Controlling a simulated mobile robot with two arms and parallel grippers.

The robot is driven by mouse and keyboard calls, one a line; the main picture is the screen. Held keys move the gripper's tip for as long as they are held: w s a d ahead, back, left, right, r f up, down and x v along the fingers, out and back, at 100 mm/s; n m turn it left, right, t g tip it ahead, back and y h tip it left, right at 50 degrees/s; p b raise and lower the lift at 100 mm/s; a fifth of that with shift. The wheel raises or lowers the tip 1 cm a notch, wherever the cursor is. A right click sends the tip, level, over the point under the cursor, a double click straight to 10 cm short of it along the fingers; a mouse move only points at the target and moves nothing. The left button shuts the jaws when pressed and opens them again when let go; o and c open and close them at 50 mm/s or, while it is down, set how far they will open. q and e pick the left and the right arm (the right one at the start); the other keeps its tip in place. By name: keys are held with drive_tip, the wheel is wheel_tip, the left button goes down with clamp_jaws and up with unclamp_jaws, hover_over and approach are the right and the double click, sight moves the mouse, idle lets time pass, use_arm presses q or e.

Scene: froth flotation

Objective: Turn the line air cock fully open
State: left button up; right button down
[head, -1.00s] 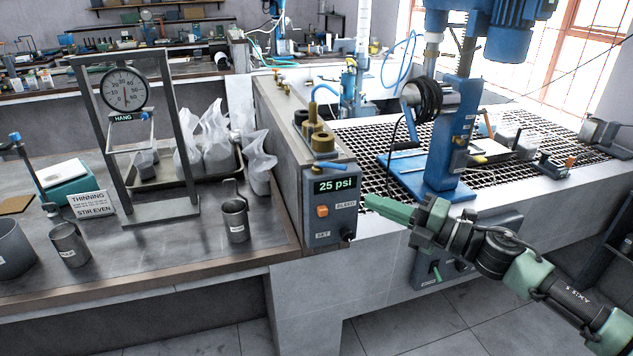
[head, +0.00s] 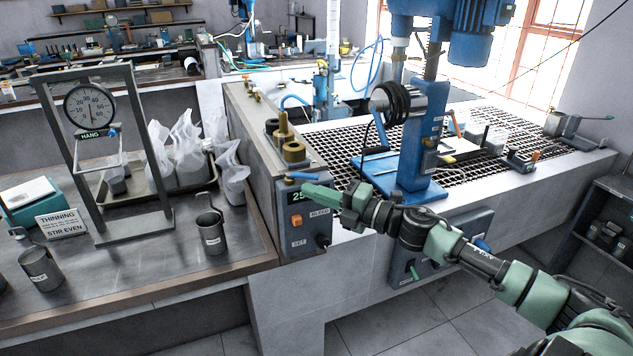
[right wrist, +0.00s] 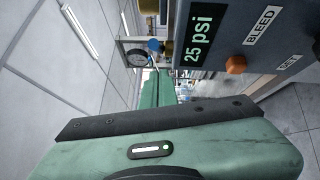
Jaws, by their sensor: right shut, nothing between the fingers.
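A blue lever handle (head: 303,176), which looks like the line air cock, lies roughly level at the top of the grey control box (head: 296,253). Which way counts as open I cannot read. A blue part, likely the same lever, shows in the right wrist view (right wrist: 154,45). My right gripper (head: 307,189) is shut and empty; its green fingers point left, in front of the box's display, just below the lever. Whether they touch the lever I cannot tell. The fingers (right wrist: 157,90) also show in the right wrist view, near the "25 psi" display (right wrist: 197,38). My left gripper is out of view.
The box carries an orange button (head: 297,220) by a "BLEED" label and a black knob (head: 323,240).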

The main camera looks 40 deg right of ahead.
drive_tip(key=shift+w+d+r, duration=0.15)
drive_tip(key=shift+w+d, duration=0.45)
drive_tip(key=shift+d, duration=0.2)
